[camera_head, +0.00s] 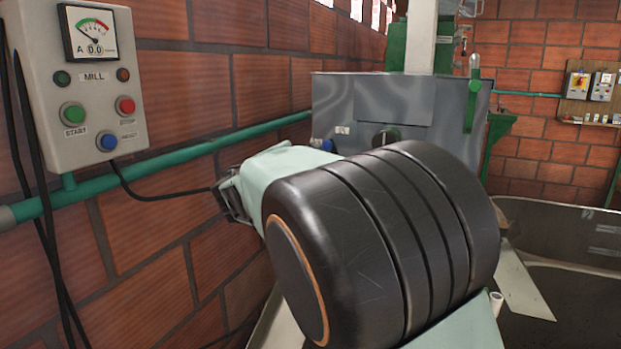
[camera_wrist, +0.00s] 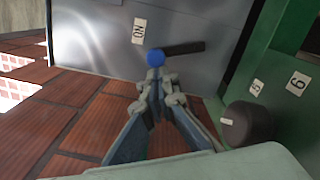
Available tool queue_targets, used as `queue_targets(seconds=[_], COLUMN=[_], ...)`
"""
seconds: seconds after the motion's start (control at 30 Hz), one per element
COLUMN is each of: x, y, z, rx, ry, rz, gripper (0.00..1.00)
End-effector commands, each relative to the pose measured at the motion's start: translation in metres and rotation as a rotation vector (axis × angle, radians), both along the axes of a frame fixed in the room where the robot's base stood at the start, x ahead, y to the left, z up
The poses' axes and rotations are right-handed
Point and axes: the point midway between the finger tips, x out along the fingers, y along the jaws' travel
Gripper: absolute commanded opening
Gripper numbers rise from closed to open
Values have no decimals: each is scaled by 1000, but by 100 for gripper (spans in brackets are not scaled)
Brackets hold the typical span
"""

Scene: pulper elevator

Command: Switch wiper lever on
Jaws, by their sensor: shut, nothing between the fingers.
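A blue ball knob (camera_wrist: 155,57) shows at the middle top of the wrist view, with a dark bar (camera_wrist: 184,48) running right from it. I take this to be the wiper lever. A white ON label (camera_wrist: 139,31) is on the grey panel near it, upturned in this view. My gripper (camera_wrist: 156,78) is shut and empty, its tips right by the blue knob; I cannot tell whether they touch it. In the head view the blue knob (camera_head: 328,145) shows on the grey machine's front, below a white label. My gripper's fingertips are not clear in that view.
The grey machine (camera_head: 345,95) stands by a brick wall. A MILL control box (camera_head: 95,75) hangs at left. A green housing with a dark round knob (camera_wrist: 248,124) is right of my gripper. My own arm blocks the head view's middle. A metal trough (camera_head: 570,215) is at right.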

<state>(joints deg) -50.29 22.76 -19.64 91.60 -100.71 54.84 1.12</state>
Motion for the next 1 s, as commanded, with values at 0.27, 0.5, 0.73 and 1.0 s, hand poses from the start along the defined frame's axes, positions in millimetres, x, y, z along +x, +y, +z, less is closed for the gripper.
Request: queue_targets(seconds=[0.27, 0.5, 0.73, 1.0], x=[-3, -5, -6, -6], y=[-11, -16, -18, -18], z=[2, 8, 12, 13], rx=[202, 311, 357, 366], ry=[-75, -113, -130, -133], rz=[-1, -2, -1, -1], gripper=[0, 0, 0, 0])
